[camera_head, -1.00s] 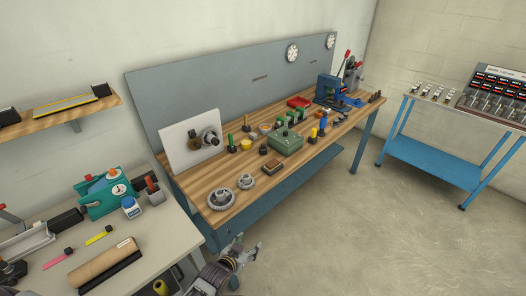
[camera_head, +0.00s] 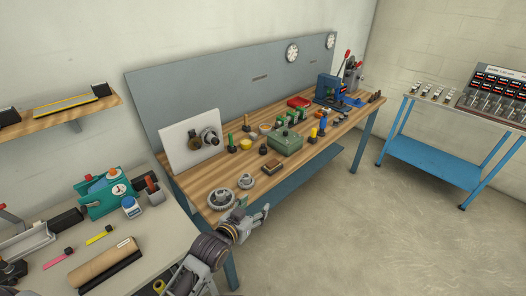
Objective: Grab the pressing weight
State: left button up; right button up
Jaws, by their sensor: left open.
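No thing in view can be told for sure as the pressing weight. A green block with a small knob (camera_head: 285,142) sits on the middle of the wooden workbench (camera_head: 213,181). A small brown block (camera_head: 272,166) lies in front of it, nearer the bench's front edge. My left gripper (camera_head: 254,207) is open and empty at the bench's front edge, just in front of two grey gears (camera_head: 246,181), short of both blocks. My right gripper is out of view.
Small coloured-handled tools (camera_head: 245,143) stand around the green block. A white panel (camera_head: 181,148) stands at the bench's back left. A red tray (camera_head: 299,102) and a blue press (camera_head: 329,88) are at the far end. A grey table (camera_head: 150,222) adjoins at the left.

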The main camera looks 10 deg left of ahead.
aim_at(262, 149)
jog(key=i+j, duration=0.2)
jog(key=i, duration=0.3)
jog(key=i+j, duration=0.2)
jog(key=i, duration=0.25)
